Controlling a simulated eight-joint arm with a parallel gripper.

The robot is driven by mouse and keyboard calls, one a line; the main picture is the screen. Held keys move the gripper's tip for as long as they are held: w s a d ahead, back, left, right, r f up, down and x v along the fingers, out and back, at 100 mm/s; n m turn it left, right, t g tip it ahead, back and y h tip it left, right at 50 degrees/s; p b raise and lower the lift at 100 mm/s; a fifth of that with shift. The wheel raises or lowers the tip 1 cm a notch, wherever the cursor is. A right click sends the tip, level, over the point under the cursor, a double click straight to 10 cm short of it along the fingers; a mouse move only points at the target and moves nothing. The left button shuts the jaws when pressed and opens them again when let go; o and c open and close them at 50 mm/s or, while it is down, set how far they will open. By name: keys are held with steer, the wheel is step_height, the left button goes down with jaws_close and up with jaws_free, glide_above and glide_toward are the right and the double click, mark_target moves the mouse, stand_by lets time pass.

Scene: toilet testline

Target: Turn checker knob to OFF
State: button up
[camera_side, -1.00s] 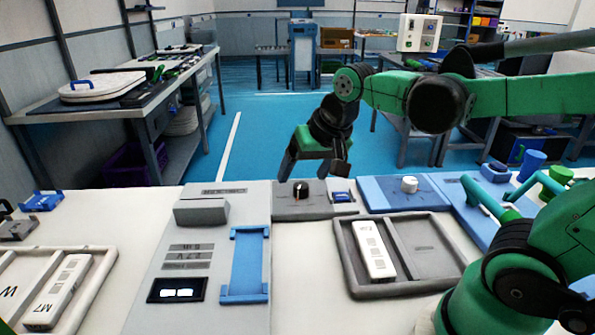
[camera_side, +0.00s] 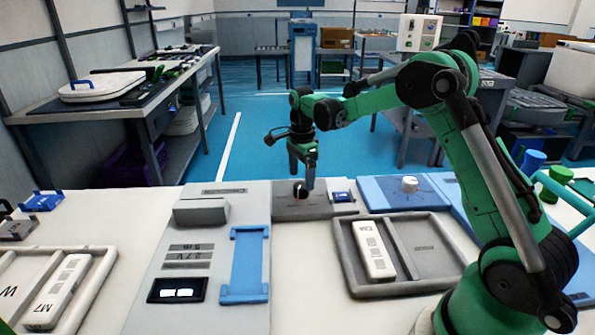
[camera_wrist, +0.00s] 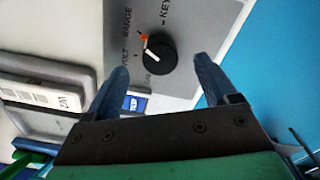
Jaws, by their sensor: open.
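The checker knob (camera_wrist: 158,54) is a round black dial with a white pointer line, set on a grey panel (camera_wrist: 90,20) with printed labels around it. In the wrist view the pointer aims to the upper left, toward an orange mark. In the side view my gripper (camera_side: 303,178) points down above the panel. Whether a finger touches the knob cannot be told.
A blue-and-white switch (camera_side: 342,197) sits right of the knob. A blue panel with a white knob (camera_side: 409,184) is further right. A grey tray (camera_side: 345,270) holding a white module (camera_side: 373,250) lies in front. The checker's display unit (camera_side: 177,290) is at front left.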

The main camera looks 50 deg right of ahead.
mark_target(301, 190)
steer(key=shift+f, duration=1.45)
jaws_close()
